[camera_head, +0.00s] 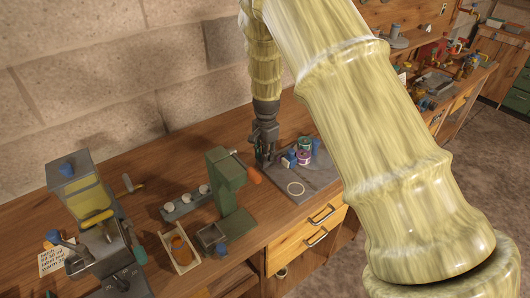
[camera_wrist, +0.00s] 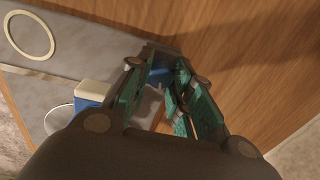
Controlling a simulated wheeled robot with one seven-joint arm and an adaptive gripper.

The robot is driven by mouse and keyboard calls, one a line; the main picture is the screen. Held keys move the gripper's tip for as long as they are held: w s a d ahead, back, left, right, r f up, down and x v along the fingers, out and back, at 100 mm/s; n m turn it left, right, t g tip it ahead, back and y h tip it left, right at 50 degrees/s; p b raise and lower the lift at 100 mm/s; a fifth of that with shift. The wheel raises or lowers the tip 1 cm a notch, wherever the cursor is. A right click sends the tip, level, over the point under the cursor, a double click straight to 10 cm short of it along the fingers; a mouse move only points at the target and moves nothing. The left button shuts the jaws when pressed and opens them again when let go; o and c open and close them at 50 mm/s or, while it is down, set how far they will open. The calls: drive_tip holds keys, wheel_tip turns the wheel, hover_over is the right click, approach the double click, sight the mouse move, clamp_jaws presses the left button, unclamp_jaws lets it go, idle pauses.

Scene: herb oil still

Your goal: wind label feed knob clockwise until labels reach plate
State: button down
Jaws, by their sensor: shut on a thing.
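My gripper (camera_head: 262,158) points down at the back left edge of a grey plate (camera_head: 318,184) on the bench, beside several small cans. In the wrist view, my gripper (camera_wrist: 165,80) has its green-padded fingers around a small blue piece (camera_wrist: 158,75). This may be the label feed knob, but most of it is hidden by the fingers. A blue block with a whitish top (camera_wrist: 93,94) is just left of the fingers. A pale ring (camera_wrist: 31,35) lies flat on the plate; it also shows in the head view (camera_head: 296,188). I cannot make out the labels.
A green press-like machine (camera_head: 226,178) stands left of my gripper. Further left are a grey rack (camera_head: 186,206), a wooden tray (camera_head: 180,255) and a hopper machine (camera_head: 85,190). A purple-labelled can (camera_head: 304,158) is right of my gripper. Drawers are below the bench's front edge.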

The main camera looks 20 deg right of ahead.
drive_tip(key=shift+w+d+r+m, duration=0.1)
drive_tip(key=shift+w+r+m, duration=0.15)
drive_tip(key=shift+m, duration=0.15)
drive_tip(key=c, duration=1.3)
unclamp_jaws()
drive_tip(key=shift+c, duration=0.2)
drive_tip(key=shift+o, duration=0.7)
drive_tip(key=shift+s+f, duration=0.15)
wheel_tip(320, 180, up, 12)
drive_tip(key=shift+s, duration=0.25)
